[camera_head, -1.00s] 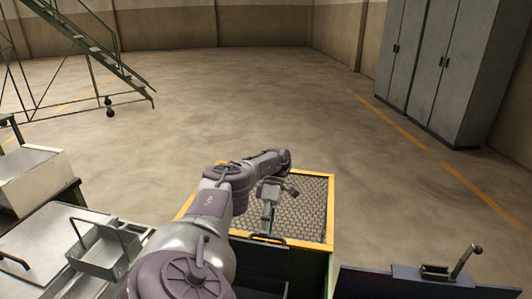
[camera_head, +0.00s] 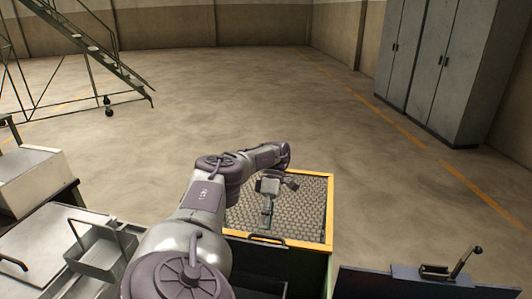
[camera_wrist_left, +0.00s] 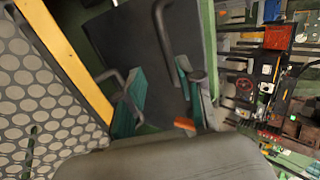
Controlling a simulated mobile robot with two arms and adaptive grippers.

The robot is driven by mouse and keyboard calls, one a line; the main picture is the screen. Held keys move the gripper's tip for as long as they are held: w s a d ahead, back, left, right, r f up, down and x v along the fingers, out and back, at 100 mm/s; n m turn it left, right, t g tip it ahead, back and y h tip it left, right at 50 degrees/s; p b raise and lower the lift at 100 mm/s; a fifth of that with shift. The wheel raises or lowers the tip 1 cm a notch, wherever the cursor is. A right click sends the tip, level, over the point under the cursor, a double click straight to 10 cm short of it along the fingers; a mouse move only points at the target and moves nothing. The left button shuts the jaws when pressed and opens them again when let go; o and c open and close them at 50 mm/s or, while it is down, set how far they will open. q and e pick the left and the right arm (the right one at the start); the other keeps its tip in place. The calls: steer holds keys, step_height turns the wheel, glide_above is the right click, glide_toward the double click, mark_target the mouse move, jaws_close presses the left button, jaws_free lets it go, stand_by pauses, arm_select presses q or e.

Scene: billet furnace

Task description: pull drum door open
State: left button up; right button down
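The dark door panel (camera_head: 258,268) is on the near side of the green box with the yellow rim. Its bar handle (camera_head: 268,239) runs along the top edge. The wrist view shows the dark panel (camera_wrist_left: 125,38) and a curved handle (camera_wrist_left: 163,30) on it. My left gripper (camera_head: 266,222) hangs over the mesh top, close to the handle. The handle lies just beyond the fingertips, and I see no contact. My right gripper is not in view.
The yellow rim (camera_head: 331,210) surrounds the grey mesh top (camera_head: 308,205). A dark panel with a lever (camera_head: 465,260) stands at the right. Grey metal trays (camera_head: 105,250) stand at the left. The floor behind is clear up to the cabinets (camera_head: 440,70) and rolling stairs (camera_head: 95,45).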

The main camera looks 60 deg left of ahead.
arm_select(q)
step_height(320, 180, up, 8)
steer(key=shift+s+d, duration=0.2)
stand_by(0.4)
